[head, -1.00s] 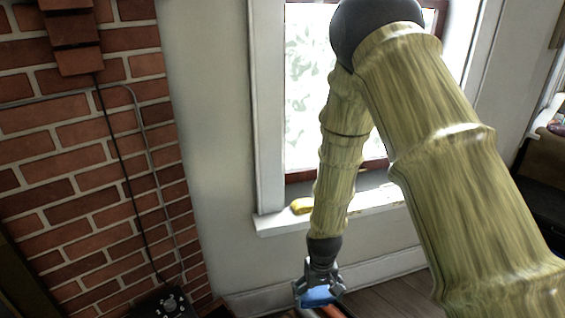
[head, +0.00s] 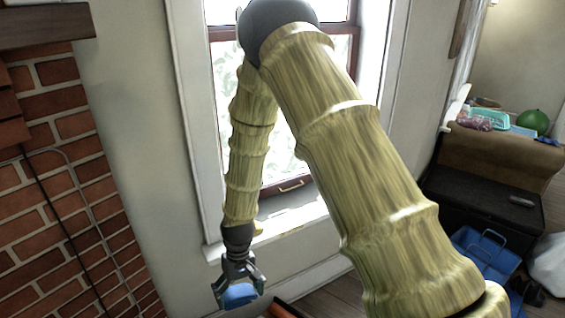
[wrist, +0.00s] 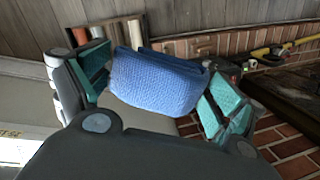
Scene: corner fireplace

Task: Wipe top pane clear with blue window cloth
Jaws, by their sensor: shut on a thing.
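The blue window cloth (wrist: 155,82) is folded into a thick pad and held between the teal-lined fingers of my gripper (wrist: 158,88) in the wrist view. In the head view my gripper (head: 238,284) hangs low with the blue cloth (head: 240,294) at its tip, in front of the wall below the window sill. The window stands above and behind it. Its top pane (head: 222,10) shows only in part at the upper edge of the head view. The lower pane (head: 290,110) is partly hidden by my arm and shows pale smeary patches or foliage; I cannot tell which.
The window sill (head: 280,225) holds a yellow thing (head: 259,228), mostly hidden by my arm. A brick chimney wall (head: 75,125) is at left. A black chest (head: 485,205), blue crate (head: 485,262) and white bag (head: 548,262) are at right.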

